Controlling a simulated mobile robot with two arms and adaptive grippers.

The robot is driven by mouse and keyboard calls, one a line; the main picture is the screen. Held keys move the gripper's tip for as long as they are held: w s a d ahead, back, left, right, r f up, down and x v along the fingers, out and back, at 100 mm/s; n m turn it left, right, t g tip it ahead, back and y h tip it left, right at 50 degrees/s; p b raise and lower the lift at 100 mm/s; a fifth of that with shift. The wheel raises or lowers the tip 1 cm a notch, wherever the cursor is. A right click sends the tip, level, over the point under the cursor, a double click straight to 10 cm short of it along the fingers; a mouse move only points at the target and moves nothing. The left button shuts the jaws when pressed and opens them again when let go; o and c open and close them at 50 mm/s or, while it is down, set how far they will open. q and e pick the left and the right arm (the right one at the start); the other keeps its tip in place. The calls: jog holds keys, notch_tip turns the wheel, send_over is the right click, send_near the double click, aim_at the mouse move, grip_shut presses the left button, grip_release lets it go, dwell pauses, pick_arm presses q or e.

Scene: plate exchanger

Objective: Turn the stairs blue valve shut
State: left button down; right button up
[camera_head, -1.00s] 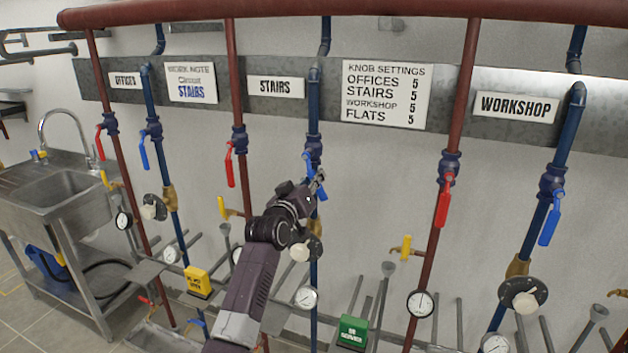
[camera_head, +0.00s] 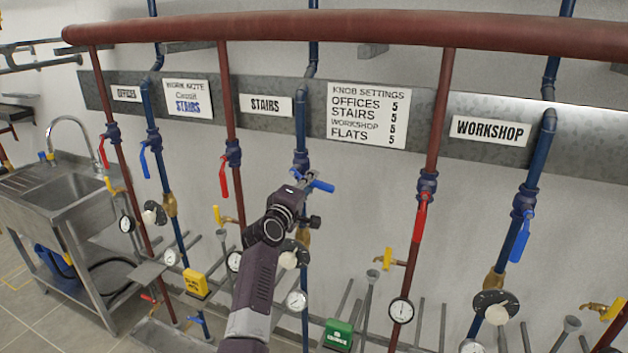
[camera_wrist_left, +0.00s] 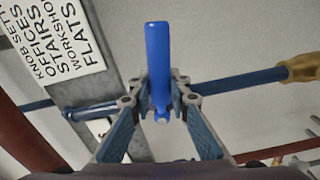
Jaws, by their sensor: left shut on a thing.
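The stairs blue valve handle (camera_head: 320,185) sits on the blue pipe below the STAIRS sign (camera_head: 265,105). It points out to the right, across the pipe, tilted a little downward. My left gripper (camera_head: 306,182) is at the handle, shut on it. In the left wrist view the blue handle (camera_wrist_left: 157,65) lies between the two fingertips of my left gripper (camera_wrist_left: 160,100), with its free end beyond them. The valve body (camera_head: 301,162) is just above the gripper. My right gripper is not in view.
A red-handled valve (camera_head: 224,178) hangs on the red pipe to the left. The workshop blue valve (camera_head: 520,235) is at the right. A sink (camera_head: 65,190) stands at the far left.

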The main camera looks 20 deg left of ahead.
pick_arm(q)
jog(key=shift+r+n+p, duration=0.55)
jog(key=shift+n+p, duration=0.05)
jog(key=shift+n, duration=0.2)
jog(key=shift+r, duration=0.1)
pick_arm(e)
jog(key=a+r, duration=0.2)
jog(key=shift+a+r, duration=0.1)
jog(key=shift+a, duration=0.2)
pick_arm(q)
jog(key=shift+n, duration=0.3)
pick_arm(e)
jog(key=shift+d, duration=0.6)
pick_arm(q)
jog(key=c, duration=1.8)
grip_release()
jog(key=shift+o, duration=0.2)
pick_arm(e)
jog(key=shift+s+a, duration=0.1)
